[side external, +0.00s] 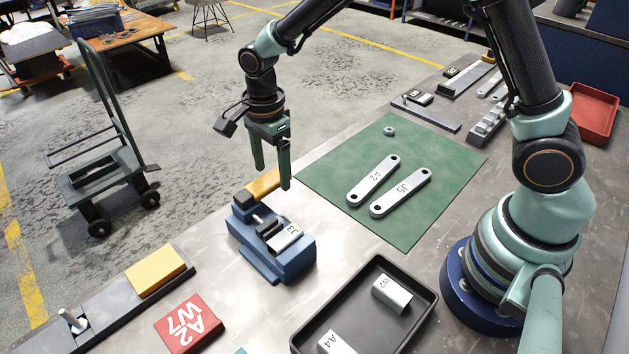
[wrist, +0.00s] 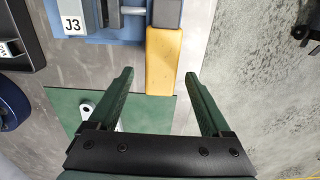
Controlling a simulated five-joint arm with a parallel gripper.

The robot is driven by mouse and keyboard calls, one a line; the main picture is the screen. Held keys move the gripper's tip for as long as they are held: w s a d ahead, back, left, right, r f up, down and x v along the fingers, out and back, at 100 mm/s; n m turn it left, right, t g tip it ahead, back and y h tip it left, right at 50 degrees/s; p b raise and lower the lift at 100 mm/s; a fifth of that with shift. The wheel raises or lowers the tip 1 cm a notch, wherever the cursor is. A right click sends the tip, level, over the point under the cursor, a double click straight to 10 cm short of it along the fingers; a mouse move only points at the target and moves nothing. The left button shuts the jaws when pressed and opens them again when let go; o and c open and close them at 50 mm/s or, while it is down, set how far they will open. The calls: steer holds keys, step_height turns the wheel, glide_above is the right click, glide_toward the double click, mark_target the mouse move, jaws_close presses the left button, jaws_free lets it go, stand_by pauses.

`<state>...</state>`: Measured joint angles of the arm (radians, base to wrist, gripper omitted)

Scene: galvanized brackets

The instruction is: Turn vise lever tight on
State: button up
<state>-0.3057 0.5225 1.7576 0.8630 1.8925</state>
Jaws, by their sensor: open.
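The blue vise (side external: 275,245) stands near the table's far edge, with a metal piece marked J3 (side external: 287,237) at its jaws. The wrist view also shows the J3 label (wrist: 72,23) at its top left. A yellow lever (side external: 263,184) sticks out from the vise's dark end block; it fills the upper middle of the wrist view (wrist: 162,62). My gripper (side external: 272,178) is open and empty, fingers pointing down near the lever. In the wrist view its fingertips (wrist: 159,73) appear on either side of the lever's near end. I cannot tell the exact height gap.
A green mat (side external: 420,225) carries two flat links, A2 (side external: 373,181) and J5 (side external: 401,192), and a nut (side external: 389,131). A black tray (side external: 425,302) holds marked brackets. A red card (side external: 188,325) and a yellow block (side external: 155,272) lie at left.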

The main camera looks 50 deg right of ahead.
mark_target(273, 177)
step_height(273, 177, up, 11)
steer(key=shift+r, duration=0.15)
stand_by(0.4)
